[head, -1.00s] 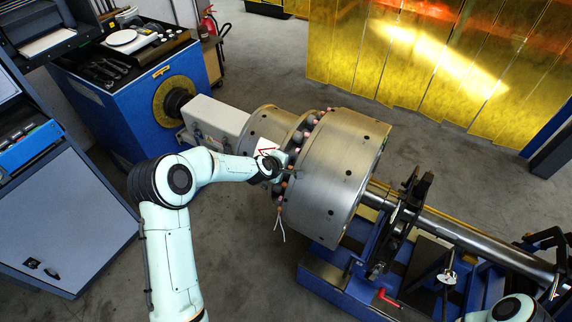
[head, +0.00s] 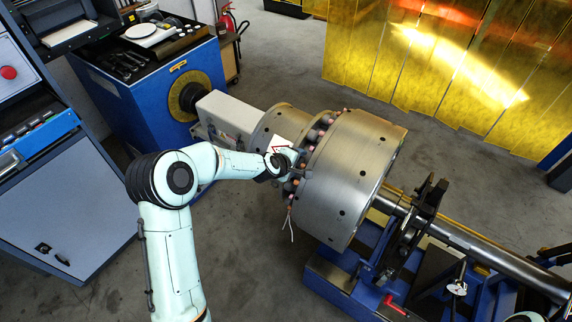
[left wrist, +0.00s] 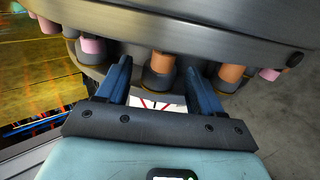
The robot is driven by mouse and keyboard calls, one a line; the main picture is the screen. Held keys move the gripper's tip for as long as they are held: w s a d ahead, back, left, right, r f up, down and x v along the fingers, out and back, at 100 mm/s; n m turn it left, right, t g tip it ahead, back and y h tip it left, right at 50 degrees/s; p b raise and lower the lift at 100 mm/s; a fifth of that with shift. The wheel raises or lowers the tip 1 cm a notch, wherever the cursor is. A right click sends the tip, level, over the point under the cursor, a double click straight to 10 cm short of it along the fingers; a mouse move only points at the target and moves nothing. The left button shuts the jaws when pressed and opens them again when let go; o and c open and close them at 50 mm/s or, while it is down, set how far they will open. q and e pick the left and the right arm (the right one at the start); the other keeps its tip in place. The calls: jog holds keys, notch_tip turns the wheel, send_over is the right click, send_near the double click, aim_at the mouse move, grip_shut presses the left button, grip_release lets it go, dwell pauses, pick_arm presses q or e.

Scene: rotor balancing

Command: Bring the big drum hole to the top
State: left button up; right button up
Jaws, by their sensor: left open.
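The big drum (head: 345,170) is a wide steel cylinder on a horizontal shaft, with several small dark holes in its curved face. One dark hole (left wrist: 295,59) shows on the drum face in the left wrist view. A smaller steel drum (head: 275,131) sits to its left. Between them runs a ring of pegs with pink and orange ends. My left gripper (left wrist: 160,82) is open at this ring, its two blue fingers either side of an orange-ended peg (left wrist: 161,64). Whether they touch it I cannot tell. My right gripper is out of view.
A blue stand with a red handle (head: 394,305) carries the shaft (head: 465,240) at right. The blue drive cabinet (head: 150,105) stands behind left, with a grey-blue console (head: 65,200) nearer. Yellow curtains (head: 440,75) hang behind.

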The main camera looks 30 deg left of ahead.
pick_arm(q)
jog(key=b+v, duration=0.4)
jog(key=v, duration=0.6)
jog(key=shift+s+r, duration=0.2)
jog(key=shift+s, duration=0.05)
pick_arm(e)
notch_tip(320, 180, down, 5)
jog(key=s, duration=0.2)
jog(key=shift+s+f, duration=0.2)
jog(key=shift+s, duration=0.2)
